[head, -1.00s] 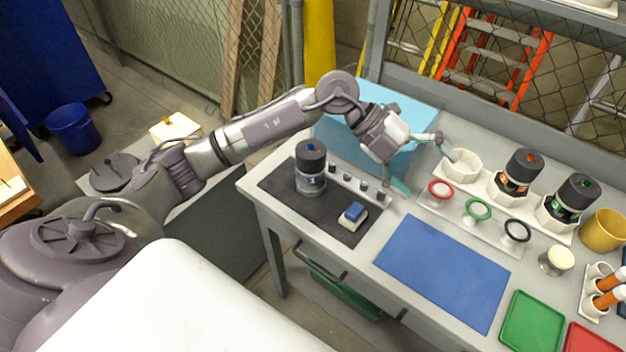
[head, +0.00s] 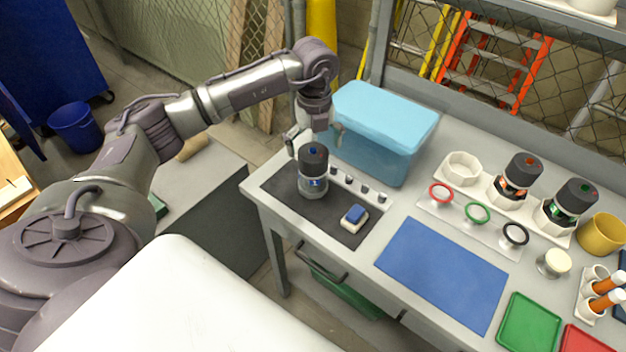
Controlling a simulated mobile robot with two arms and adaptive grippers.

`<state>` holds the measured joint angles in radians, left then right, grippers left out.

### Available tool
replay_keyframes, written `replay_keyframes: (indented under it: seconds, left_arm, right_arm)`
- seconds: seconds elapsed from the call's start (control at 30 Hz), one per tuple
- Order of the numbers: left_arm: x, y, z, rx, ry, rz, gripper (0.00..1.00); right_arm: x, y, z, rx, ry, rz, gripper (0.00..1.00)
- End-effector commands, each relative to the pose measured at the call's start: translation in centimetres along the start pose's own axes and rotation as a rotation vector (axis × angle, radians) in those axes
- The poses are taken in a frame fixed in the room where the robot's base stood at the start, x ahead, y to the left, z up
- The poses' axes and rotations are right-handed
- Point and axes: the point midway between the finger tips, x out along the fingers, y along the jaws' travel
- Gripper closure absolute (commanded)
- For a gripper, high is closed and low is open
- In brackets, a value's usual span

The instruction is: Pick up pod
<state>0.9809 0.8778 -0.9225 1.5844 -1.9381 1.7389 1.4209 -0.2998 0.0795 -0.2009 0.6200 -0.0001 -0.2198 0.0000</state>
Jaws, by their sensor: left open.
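The pod with the blue mark (head: 313,183) stands upright on a dark mat (head: 279,187) at the left end of the bench. It has a black cap and a clear and grey lower body. My left gripper (head: 315,138) points down at the pod's top from its far side, with its fingers spread left and right of the cap. It is open; I cannot tell whether a finger touches the pod. Two similar pods, one marked orange (head: 516,178) and one marked green (head: 567,206), stand in white holders at the right. My right gripper is out of view.
A blue lidded tank (head: 385,130) stands close behind the pod. Several small dark pegs and a blue-and-white block (head: 354,217) are right of the pod. An empty white holder (head: 462,168), coloured rings and a bare blue mat (head: 442,272) lie further right.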

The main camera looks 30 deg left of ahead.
Motion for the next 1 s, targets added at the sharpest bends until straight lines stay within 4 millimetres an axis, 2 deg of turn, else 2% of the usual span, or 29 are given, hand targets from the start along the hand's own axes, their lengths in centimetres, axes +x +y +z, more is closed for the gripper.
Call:
replay_keyframes:
  seconds: [0.17, 0.3, 0.43, 0.7, 0.77, 1.0]
  left_arm:
    - [1.2, 0.2, -0.1, 0.001, 0.003, 0.002, 0.0]
    - [3.4, 0.5, -0.3, 0.002, 0.004, 0.002, 0.0]
    - [5.0, 0.4, -0.2, 0.001, 0.002, 0.001, 0.0]
    - [5.5, 0.3, -0.2, 0.002, 0.0, -0.002, 0.0]
    - [5.5, 0.3, -0.2, 0.002, 0.0, -0.002, 0.07]
    - [5.5, 0.3, -0.2, 0.002, 0.001, -0.002, 0.47]
  right_arm:
    - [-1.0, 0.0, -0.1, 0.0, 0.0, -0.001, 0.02]
    - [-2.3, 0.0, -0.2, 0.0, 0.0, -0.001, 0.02]
    - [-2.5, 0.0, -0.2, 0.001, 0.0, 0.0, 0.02]
    - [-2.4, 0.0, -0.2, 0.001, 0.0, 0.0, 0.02]
    - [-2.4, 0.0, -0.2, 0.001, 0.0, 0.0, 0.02]
    - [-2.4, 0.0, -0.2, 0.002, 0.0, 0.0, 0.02]
